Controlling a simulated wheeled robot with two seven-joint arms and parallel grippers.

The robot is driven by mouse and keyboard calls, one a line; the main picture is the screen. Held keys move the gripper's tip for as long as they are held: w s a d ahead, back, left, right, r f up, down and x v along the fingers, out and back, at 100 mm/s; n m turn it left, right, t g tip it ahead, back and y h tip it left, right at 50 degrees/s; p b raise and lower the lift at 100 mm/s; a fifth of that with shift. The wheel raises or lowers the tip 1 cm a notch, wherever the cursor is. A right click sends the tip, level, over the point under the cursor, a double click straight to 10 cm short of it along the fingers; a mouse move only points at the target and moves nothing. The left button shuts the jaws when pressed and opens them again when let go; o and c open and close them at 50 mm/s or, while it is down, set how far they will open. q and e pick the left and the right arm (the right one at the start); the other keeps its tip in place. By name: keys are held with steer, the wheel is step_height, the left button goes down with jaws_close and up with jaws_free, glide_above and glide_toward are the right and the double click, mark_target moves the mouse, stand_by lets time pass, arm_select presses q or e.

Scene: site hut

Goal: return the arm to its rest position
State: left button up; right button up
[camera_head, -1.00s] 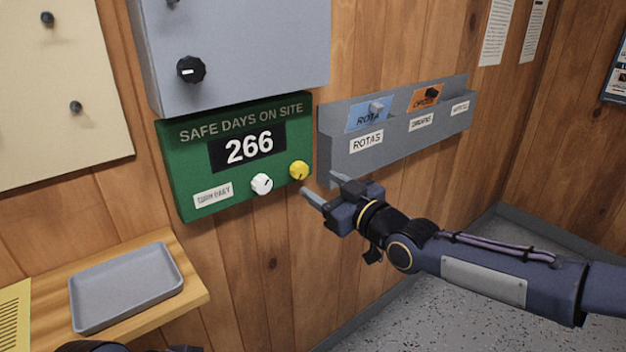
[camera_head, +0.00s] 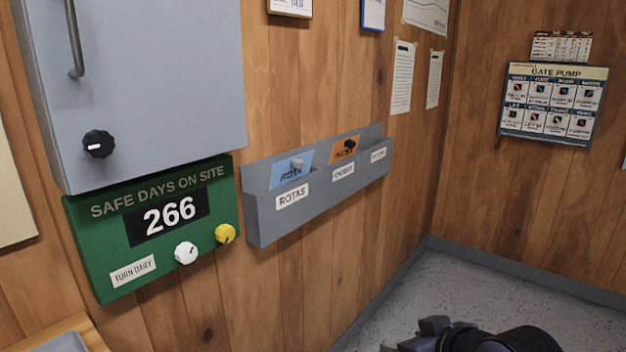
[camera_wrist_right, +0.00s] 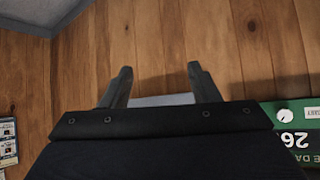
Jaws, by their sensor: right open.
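My right gripper (camera_head: 425,335) is at the bottom edge of the head view, right of centre, low in front of the grey floor and away from the wall. In the right wrist view its two fingers (camera_wrist_right: 158,78) stand apart with nothing between them but wood wall behind. The rest of my right arm is mostly cut off by the frame. My left gripper does not show in the head view.
The green safe-days board (camera_head: 150,225) reads 266 and has a white knob (camera_head: 186,252) and a yellow knob (camera_head: 225,234). A grey rack (camera_head: 318,195) holds cards. A grey cabinet (camera_head: 150,80) hangs above the board. A shelf (camera_head: 85,330) is lower left. Floor (camera_head: 420,290) is clear.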

steer(key=s+d+f+m+g, duration=0.2)
steer(key=s+d+f+m, duration=0.15)
steer(key=s, duration=0.55)
steer(key=s+d+f+m+g, duration=0.1)
steer(key=s+d+f+m, duration=0.2)
steer(key=s, duration=0.6)
step_height(320, 180, up, 19)
steer(key=a+p, duration=0.1)
steer(key=p, duration=1.9)
steer(key=shift+a+n+g, duration=0.15)
steer(key=shift+n+g, duration=0.15)
steer(key=shift+n, duration=0.05)
steer(key=shift+r, duration=0.1)
